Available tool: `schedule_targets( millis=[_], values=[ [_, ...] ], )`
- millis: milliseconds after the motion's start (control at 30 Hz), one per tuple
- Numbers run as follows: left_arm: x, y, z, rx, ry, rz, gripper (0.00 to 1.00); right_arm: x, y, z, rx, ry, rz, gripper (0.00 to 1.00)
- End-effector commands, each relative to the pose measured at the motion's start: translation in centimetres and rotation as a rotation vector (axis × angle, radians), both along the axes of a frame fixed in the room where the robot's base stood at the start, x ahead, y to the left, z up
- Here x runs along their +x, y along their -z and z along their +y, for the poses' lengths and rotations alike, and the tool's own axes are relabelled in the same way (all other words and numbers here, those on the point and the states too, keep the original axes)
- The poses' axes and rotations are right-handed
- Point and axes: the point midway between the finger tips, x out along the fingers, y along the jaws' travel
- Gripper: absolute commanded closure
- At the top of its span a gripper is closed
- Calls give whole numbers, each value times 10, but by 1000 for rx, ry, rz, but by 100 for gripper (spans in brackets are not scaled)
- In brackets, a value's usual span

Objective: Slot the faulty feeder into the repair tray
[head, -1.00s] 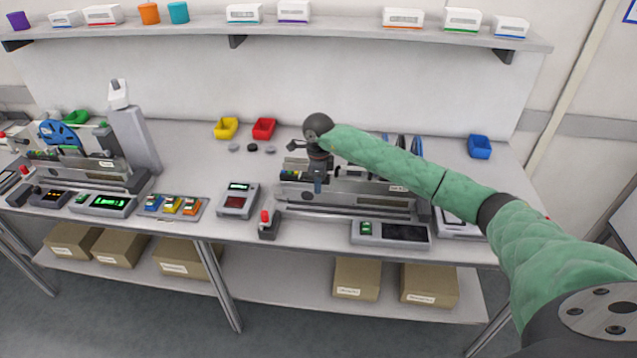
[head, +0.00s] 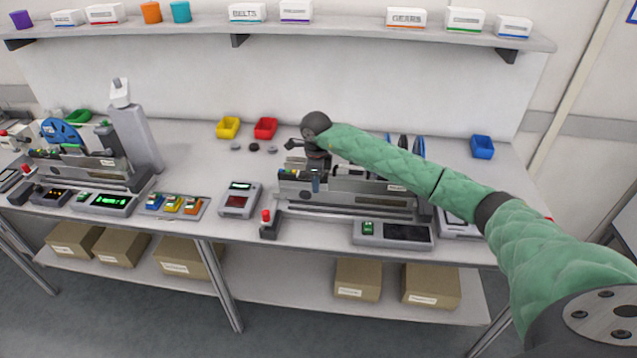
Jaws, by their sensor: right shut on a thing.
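A long grey feeder (head: 368,197) stands lengthwise at the right half of the bench, over a grey dock-like base (head: 340,213). My right gripper (head: 315,181) comes down on the left part of this feeder and is shut on it. My green-sleeved right arm crosses above and hides part of its top and right end. Whether the feeder touches the base is hard to see. Another feeder with a blue reel (head: 60,133) sits in a similar stand at the left. I cannot tell which part is the repair tray. My left gripper is not in view.
A control box with a red button (head: 268,226) and a dark-screened panel (head: 394,233) sit in front of the base. A small meter (head: 239,199) and a tray of coloured connectors (head: 174,206) are left of it. Red bin (head: 265,128) and yellow bin (head: 228,127) stand behind.

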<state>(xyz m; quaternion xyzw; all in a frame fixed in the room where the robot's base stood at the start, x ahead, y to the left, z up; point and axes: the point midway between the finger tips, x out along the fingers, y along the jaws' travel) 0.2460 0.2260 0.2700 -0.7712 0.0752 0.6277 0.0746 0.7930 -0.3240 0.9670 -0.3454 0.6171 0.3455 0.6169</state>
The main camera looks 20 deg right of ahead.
Motion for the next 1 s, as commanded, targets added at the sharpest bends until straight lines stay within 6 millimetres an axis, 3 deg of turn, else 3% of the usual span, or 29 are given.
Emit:
schedule_targets(
  millis=[633,667,767,800,1000],
  values=[
    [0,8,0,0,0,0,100,7,0,12,2,0,-1,100],
    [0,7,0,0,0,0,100,7,0,12,2,0,-1,76],
    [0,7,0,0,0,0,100,7,0,12,1,0,-1,57],
    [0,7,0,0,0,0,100,7,0,12,1,0,-1,53],
    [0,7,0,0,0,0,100,7,0,12,1,0,-1,53]
  ],
)
